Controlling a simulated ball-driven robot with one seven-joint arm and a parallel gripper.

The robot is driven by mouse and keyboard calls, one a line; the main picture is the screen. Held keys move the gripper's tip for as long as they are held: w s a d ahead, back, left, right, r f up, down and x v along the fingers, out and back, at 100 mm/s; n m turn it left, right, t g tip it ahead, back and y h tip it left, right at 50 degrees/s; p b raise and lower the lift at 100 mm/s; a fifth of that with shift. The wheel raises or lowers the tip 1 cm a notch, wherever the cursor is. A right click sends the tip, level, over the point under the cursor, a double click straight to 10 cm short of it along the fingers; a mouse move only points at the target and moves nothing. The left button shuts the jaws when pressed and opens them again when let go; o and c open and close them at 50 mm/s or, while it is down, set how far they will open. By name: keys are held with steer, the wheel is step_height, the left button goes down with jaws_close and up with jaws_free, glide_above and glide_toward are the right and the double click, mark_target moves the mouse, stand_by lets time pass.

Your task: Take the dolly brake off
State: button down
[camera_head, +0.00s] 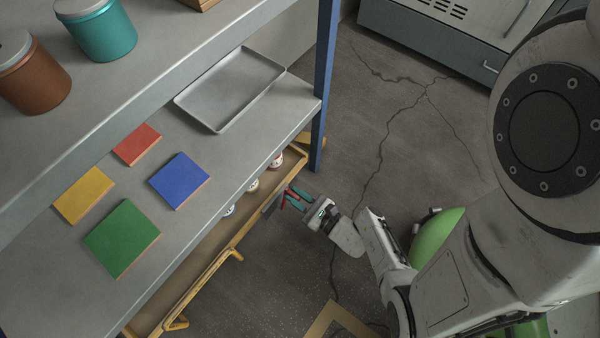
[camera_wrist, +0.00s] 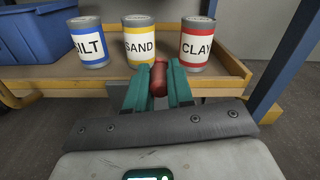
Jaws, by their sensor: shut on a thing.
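The dolly (camera_head: 205,240) is a low wooden platform with a yellow frame, under the bench's lower shelf; its front edge also shows in the wrist view (camera_wrist: 225,82). A red rounded brake handle (camera_wrist: 158,78) stands at its near edge. My gripper (camera_wrist: 158,92) has its teal fingers on either side of the red handle, shut on it. In the head view my gripper (camera_head: 294,199) is low beside the dolly's edge, close to the blue post. The lower part of the brake is hidden behind my fingers and the dark bar.
Cans marked SILT (camera_wrist: 88,45), SAND (camera_wrist: 139,42) and CLAY (camera_wrist: 196,45) stand on the dolly just beyond my fingers. A blue post (camera_head: 324,80) rises nearby. The bench shelf (camera_head: 60,270) overhangs the dolly. Cracked floor (camera_head: 400,120) lies clear at the right.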

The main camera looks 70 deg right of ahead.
steer(key=shift+w+a+r+n+b, duration=0.1)
steer(key=shift+w+a+n+b, duration=0.15)
steer(key=shift+a+n, duration=0.55)
steer(key=shift+w+a+r+n+b, duration=0.1)
steer(key=shift+w+a+n, duration=0.1)
steer(key=shift+a+n, duration=0.55)
steer(key=shift+d+n, duration=0.1)
steer(key=shift+n, duration=0.15)
steer(key=c, duration=1)
jaws_free()
